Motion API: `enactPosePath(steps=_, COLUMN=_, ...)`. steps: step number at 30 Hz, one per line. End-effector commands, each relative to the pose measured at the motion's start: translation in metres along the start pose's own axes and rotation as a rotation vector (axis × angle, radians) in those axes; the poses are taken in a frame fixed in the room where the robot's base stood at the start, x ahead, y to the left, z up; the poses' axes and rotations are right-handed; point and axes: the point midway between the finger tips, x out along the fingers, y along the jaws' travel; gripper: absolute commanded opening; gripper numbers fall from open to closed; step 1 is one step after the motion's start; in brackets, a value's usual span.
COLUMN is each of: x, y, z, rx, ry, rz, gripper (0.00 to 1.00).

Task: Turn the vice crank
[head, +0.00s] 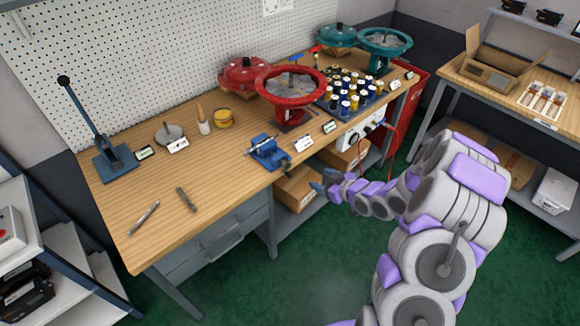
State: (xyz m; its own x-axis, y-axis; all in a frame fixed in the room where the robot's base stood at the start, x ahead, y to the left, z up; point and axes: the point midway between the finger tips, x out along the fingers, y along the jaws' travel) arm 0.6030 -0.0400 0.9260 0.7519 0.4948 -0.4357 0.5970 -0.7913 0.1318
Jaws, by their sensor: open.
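The blue vice (266,152) sits at the front edge of the wooden workbench (165,215), near the middle of the view. Its crank (286,164) appears as a small dark part at the vice's front, too small to show its angle clearly. My gripper (321,180) is open, with its bluish fingers parted. It is in front of the bench, to the right of and below the vice in the picture, apart from the crank. Nothing shows between the fingers.
A red handwheel valve (290,85) and a tray of several small cylinders (350,92) stand right of the vice. A blue lever press (115,160) is at the left. Cardboard boxes (298,188) sit under the bench. Green floor in front is open.

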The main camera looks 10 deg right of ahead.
Motion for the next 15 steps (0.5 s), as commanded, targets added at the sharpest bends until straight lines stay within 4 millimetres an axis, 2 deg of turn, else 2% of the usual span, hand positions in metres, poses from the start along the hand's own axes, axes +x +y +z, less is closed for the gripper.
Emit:
enactPosePath(steps=8, x=0.008, y=-0.006, z=0.002, rx=0.011, ry=0.067, rz=-0.017, gripper=0.65)
enactPosePath(steps=15, x=0.039, y=-0.007, z=0.001, rx=0.006, ry=0.066, rz=-0.020, gripper=0.65)
